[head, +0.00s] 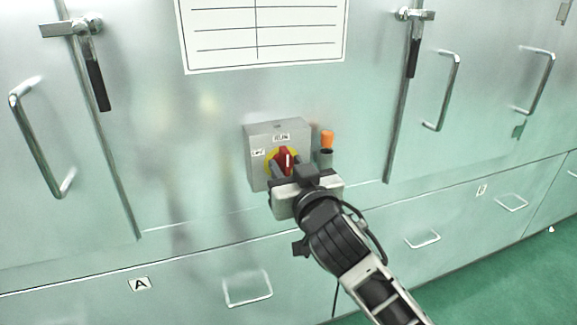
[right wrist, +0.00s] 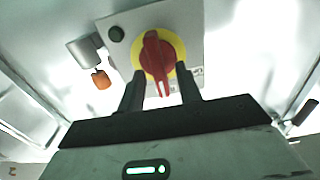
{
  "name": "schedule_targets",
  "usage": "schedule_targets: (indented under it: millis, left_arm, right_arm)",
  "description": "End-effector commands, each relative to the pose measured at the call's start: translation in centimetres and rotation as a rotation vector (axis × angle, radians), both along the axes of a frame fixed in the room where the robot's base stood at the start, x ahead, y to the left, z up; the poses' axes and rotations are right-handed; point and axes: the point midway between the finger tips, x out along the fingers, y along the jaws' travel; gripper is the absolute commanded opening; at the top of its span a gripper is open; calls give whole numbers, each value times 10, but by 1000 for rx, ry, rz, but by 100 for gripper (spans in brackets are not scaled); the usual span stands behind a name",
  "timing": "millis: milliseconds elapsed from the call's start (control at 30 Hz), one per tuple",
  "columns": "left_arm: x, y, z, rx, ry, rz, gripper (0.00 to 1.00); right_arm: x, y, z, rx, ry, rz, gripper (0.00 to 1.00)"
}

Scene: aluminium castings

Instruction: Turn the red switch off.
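The red switch (head: 286,160) is a rotary knob on a yellow disc, on the front of a grey box (head: 256,176) fixed to the cabinet. In the head view its handle looks about upright, partly hidden by my right gripper (head: 283,170). In the right wrist view the red switch (right wrist: 156,58) lies just beyond the fingertips, its handle roughly along the view's vertical. My right gripper (right wrist: 160,92) is open, with one finger on each side of the handle's end. Contact cannot be made out. My left gripper is not in view.
An orange-topped cylinder (head: 327,140) stands beside the box on its right, close to my gripper. Cabinet doors with bar handles (head: 40,150) and latches (head: 413,45) flank the panel. Drawers with handles (head: 247,290) lie below. Green floor (head: 500,285) is clear at lower right.

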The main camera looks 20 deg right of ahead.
Motion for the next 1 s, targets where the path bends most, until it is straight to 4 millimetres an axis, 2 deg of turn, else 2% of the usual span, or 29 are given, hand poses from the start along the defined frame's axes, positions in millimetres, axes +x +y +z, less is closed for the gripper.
schedule_targets:
  millis: [267,300,400,433,767,1000]
  left_arm:
    - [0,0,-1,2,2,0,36]
    - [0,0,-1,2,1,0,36]
    - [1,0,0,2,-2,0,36]
    - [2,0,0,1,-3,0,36]
    - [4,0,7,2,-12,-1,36]
    - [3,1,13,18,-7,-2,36]
  right_arm:
    - [2,0,-1,0,1,1,35]
    - [2,0,-1,0,1,1,32]
    - [2,0,-1,0,1,1,4]
    - [2,0,-1,0,1,1,0]
    - [2,1,0,-23,0,1,0]
    - [2,2,2,-133,-2,1,0]
